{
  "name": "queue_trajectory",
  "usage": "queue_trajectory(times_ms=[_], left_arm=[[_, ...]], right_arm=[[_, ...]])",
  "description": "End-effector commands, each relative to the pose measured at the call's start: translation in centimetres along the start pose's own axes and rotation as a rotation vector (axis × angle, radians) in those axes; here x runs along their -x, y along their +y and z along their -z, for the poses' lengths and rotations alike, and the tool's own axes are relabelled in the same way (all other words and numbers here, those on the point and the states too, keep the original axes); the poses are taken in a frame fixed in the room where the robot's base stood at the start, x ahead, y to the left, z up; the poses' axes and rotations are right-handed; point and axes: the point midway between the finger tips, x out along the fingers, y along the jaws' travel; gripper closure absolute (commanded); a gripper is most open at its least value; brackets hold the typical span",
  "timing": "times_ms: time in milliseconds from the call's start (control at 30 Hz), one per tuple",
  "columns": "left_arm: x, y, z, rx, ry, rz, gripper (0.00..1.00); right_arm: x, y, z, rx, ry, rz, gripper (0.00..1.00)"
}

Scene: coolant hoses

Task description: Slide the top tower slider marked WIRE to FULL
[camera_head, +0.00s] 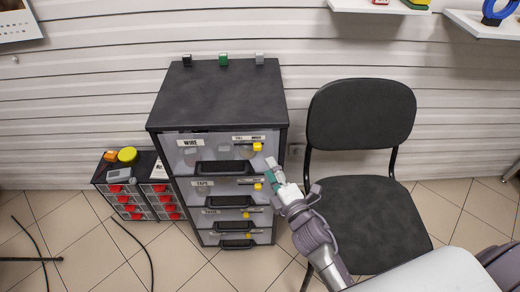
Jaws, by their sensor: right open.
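The dark drawer tower (219,95) stands against the wall. Its top drawer (187,160) carries a label reading WIRE (190,142). The top slider has a yellow knob (257,147) at the right part of its track, under a small label strip (248,138) whose words are too small to read surely. My right gripper (270,170) is open and empty, just below and right of that knob, in front of the drawer's right side. I cannot tell whether it touches the tower. My left gripper is not in view.
Lower drawers have similar yellow knobs, one (258,186) close to my right gripper. A black chair (370,205) stands right of the tower. A low cabinet with red-handled drawers (133,205) stands left.

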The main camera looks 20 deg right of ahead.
Motion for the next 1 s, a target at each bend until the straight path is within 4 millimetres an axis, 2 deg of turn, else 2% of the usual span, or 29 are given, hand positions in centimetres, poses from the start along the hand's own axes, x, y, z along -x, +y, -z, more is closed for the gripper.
queue_trajectory(times_ms=[33, 100, 333, 500, 800, 1000], left_arm=[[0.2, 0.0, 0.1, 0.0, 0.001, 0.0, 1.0], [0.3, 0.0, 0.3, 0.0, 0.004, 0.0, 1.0], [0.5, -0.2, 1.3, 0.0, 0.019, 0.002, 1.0], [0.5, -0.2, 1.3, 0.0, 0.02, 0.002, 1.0], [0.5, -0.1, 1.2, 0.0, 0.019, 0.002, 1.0], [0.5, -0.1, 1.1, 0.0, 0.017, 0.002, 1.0]], right_arm=[[-1.3, 0.2, 0.0, 0.0, 0.0, -0.003, 0.52], [-2.8, 0.2, 0.0, -0.001, 0.0, -0.002, 0.52], [-6.4, 0.0, 0.0, -0.002, 0.0, -0.001, 0.52], [-7.5, -0.1, 0.0, -0.002, 0.0, 0.001, 0.52], [-7.7, -0.1, 0.0, -0.002, 0.0, 0.001, 0.52], [-7.6, -0.1, 0.0, -0.002, 0.0, 0.001, 0.85]])
